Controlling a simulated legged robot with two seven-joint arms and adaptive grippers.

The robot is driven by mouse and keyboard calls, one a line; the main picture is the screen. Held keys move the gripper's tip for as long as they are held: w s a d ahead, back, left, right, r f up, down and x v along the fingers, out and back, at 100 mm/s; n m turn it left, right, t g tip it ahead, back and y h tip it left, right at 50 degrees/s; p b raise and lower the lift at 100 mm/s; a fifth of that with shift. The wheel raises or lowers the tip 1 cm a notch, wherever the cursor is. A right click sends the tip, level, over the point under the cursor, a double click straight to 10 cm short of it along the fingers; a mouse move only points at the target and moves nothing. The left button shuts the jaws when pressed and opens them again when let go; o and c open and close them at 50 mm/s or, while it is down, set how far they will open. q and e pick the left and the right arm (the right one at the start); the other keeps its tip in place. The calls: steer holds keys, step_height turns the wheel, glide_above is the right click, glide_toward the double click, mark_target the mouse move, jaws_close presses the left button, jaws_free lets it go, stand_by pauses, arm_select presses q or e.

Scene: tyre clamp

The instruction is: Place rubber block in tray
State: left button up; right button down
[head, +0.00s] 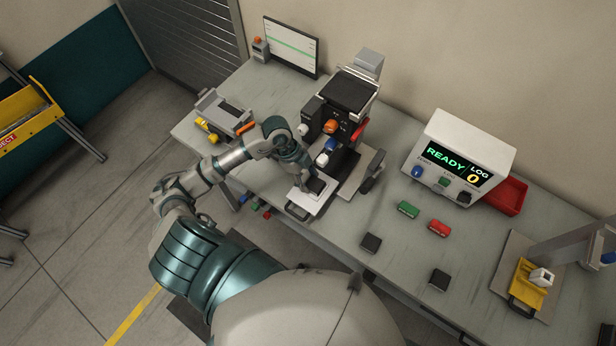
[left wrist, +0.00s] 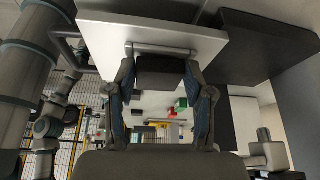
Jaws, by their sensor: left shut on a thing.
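My left gripper (head: 310,178) is at the front of the machine, over a light tray (head: 299,200) with a handle at its front. It is shut on a dark rubber block (head: 317,187). In the left wrist view the block (left wrist: 165,72) sits between the two fingers (left wrist: 163,100), close against the pale tray (left wrist: 150,35); I cannot tell whether it rests on it. Two more dark blocks lie on the bench, one near the middle front (head: 371,243) and one farther right (head: 439,279). My right gripper is not in view.
The machine (head: 345,95) stands just behind the tray. A green block (head: 408,209) and a red block (head: 440,228) lie right of it, before a READY/LOG box (head: 465,150) and red bin (head: 507,196). A yellow fixture (head: 528,285) is far right. Bench between is clear.

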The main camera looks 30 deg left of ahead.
arm_select(q)
steer(key=o, duration=1.3)
steer(key=shift+a+f, duration=0.1)
steer(key=shift+a, duration=0.05)
steer(key=shift+r, duration=0.5)
steer(key=v, duration=1.2)
steer(key=shift+s, duration=0.1)
